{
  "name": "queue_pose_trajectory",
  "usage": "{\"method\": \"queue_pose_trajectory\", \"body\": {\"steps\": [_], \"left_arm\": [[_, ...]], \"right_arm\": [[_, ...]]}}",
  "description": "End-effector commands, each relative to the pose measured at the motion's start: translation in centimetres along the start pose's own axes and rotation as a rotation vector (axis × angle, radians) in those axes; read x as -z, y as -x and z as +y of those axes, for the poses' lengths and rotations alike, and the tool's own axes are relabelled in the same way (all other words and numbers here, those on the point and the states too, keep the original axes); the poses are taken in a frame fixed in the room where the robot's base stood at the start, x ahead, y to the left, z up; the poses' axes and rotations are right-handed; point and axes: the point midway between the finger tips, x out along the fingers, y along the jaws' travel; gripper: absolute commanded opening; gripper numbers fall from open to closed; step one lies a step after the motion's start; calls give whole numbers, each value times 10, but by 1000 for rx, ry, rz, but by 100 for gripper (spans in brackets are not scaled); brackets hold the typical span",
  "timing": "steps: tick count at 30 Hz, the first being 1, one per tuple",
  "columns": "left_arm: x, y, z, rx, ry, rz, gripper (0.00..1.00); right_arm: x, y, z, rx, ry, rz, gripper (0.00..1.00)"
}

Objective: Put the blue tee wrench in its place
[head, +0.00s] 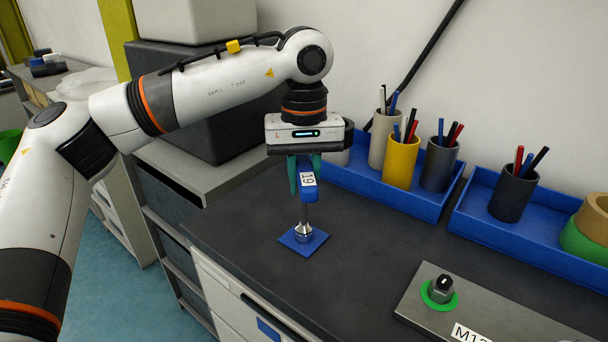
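The blue tee wrench (308,192) stands upright, with a white label reading 19 on its blue handle and a metal shaft and socket below. Its socket end is at a blue square pad (290,238) on the dark worktop; whether it rests on the pad or hangs just above it is hard to tell. My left gripper (304,174) points down from above, its teal fingers on both sides of the handle with no clear gap, and looks shut on it. My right gripper is not in view.
Blue trays (430,208) along the wall hold a yellow cup (401,163), dark cups with pens, and tape rolls (594,215). A grey plate (490,325) with a black knob in a green ring (439,291) lies at front right. The worktop between is clear.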

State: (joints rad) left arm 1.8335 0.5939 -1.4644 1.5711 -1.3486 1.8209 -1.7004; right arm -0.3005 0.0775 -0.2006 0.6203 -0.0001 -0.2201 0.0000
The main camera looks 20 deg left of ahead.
Motion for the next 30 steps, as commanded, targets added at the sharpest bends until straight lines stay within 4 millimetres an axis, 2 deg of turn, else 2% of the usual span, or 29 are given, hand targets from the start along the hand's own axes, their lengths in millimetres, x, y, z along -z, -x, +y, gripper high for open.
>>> {"method": "queue_pose_trajectory", "body": {"steps": [5,6,10,20,30], "left_arm": [[0,1,0,1,0,-1,0],[0,1,0,1,0,-1,28],[0,0,0,1,0,0,49],[0,3,0,0,0,1,49],[0,52,0,1,-1,1,49]], "right_arm": [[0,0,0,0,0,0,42],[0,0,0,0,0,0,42],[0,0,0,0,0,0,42],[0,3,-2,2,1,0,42],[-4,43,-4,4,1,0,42]]}}
